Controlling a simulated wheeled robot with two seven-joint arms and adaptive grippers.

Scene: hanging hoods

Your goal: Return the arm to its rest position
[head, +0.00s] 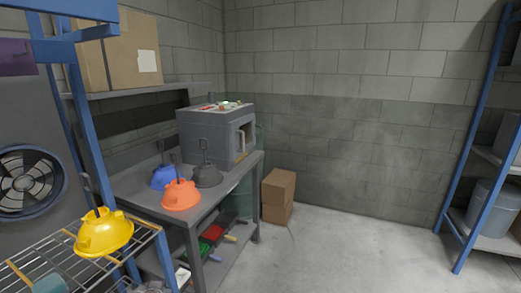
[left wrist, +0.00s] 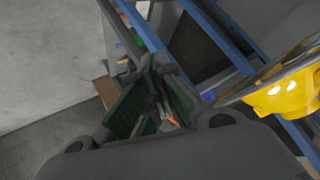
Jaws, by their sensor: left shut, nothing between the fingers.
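My left gripper (left wrist: 152,95) shows only in the left wrist view, with dark green finger pads. It is shut with nothing held. Neither of my arms shows in the head view, and my right gripper is out of sight. A yellow hood (head: 103,234) is at the wire rack at lower left in the head view. It also shows at the right edge of the left wrist view (left wrist: 288,95), apart from the fingers. An orange hood (head: 181,196), a blue hood (head: 163,177) and a dark grey hood (head: 207,176) are at the grey table, each with a hook on top.
A grey box-shaped machine (head: 212,137) stands on the table (head: 229,188). Blue rack posts (head: 93,130) rise at the left near the wire rack (head: 38,258). Cardboard boxes (head: 278,195) stand by the wall. A shelf unit (head: 478,165) is at right. The middle floor (head: 340,255) is clear.

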